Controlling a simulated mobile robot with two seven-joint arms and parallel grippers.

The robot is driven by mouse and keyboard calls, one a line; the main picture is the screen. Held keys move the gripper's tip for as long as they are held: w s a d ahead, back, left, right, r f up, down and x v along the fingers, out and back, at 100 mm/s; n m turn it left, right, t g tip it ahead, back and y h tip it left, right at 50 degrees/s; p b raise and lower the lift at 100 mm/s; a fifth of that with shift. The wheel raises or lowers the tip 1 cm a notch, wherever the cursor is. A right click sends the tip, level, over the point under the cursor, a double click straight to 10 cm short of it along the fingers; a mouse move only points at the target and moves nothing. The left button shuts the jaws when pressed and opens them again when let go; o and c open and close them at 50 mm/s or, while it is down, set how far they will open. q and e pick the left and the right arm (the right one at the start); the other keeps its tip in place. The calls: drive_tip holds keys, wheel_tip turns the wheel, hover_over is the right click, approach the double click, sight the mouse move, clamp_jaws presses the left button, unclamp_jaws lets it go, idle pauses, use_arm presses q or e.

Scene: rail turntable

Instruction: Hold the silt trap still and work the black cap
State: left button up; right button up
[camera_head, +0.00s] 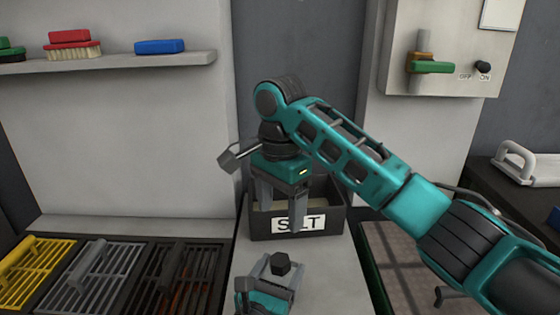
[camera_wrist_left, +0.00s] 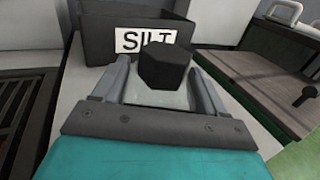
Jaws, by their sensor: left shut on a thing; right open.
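The silt trap is a small pale grey body (camera_wrist_left: 157,95) topped by a black faceted cap (camera_wrist_left: 165,68). My left gripper (camera_wrist_left: 161,88) is shut on the pale body, one finger on each side, with the cap standing above the fingers. In the head view the black cap (camera_head: 281,264) shows at the bottom middle, above my left gripper (camera_head: 279,274). My right gripper (camera_head: 281,208) is open and empty, pointing down. In the picture it is above the cap and in front of the dark box; its exact distance from the cap cannot be told.
A dark open box labelled SILT (camera_head: 338,217) stands on the pale counter (camera_head: 335,264) behind the trap. Yellow, grey and dark grates (camera_head: 85,272) lie at left. Brushes (camera_head: 72,46) and a blue block (camera_head: 159,46) sit on a shelf. A switch panel (camera_head: 445,72) is at upper right.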

use_arm(q)
drive_tip(key=o, duration=1.6)
drive_tip(key=shift+c, duration=0.2)
